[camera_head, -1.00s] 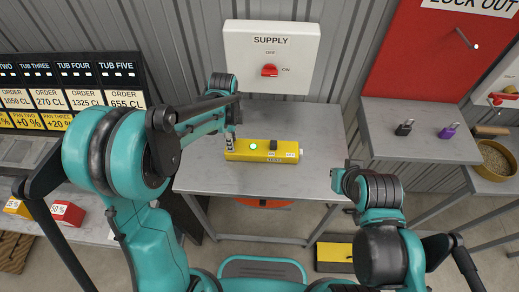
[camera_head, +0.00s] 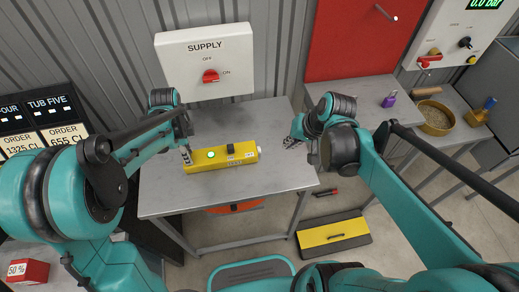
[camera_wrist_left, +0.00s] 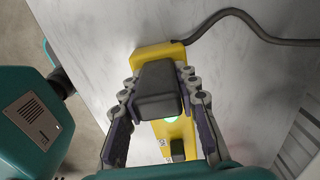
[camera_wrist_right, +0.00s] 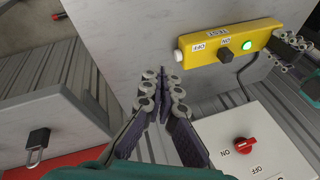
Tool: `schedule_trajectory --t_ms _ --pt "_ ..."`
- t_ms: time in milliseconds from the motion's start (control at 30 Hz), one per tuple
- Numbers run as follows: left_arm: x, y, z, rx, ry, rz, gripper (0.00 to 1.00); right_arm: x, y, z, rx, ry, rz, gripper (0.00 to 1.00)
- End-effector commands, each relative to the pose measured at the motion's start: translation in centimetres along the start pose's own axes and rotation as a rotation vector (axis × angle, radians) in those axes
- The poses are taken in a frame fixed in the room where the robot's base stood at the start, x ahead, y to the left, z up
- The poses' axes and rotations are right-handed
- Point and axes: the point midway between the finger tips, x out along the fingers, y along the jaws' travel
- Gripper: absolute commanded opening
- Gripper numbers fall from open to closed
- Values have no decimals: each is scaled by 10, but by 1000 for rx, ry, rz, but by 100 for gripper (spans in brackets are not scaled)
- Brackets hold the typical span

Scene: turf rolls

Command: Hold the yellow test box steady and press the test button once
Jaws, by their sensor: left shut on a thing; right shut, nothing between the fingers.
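The yellow test box (camera_head: 228,160) lies on the grey table, its green lamp (camera_head: 211,154) lit and a black switch (camera_head: 230,148) beside it. A pale round button (camera_head: 259,152) sits on its right end; it also shows in the right wrist view (camera_wrist_right: 179,56).
The grey table (camera_head: 270,195) is bare around the box. A white supply panel (camera_head: 180,65) with a red knob (camera_head: 210,76) stands behind it. A dark cable (camera_wrist_left: 250,25) runs from the box. A shelf with a purple padlock (camera_head: 389,99) is at the right.

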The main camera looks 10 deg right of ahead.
Motion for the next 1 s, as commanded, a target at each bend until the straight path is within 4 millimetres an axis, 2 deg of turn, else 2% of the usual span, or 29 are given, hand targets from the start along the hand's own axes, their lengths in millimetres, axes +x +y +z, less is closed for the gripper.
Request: schedule_trajectory --t_ms 33,200,500,733,1000 --pt "0 0 0 0 0 -1 0 8 2 -10 39 -26 -19 0" --pt "0 0 0 -1 0 -1 0 35 9 -32 158 -122 -93 0" --pt "0 0 0 -1 0 -1 0 90 37 -62 334 -284 -236 0" --pt "0 0 0 -1 0 -1 0 125 62 -69 420 -380 -331 0" --pt "0 0 0 -1 0 -1 0 139 74 -68 451 -423 -375 0"
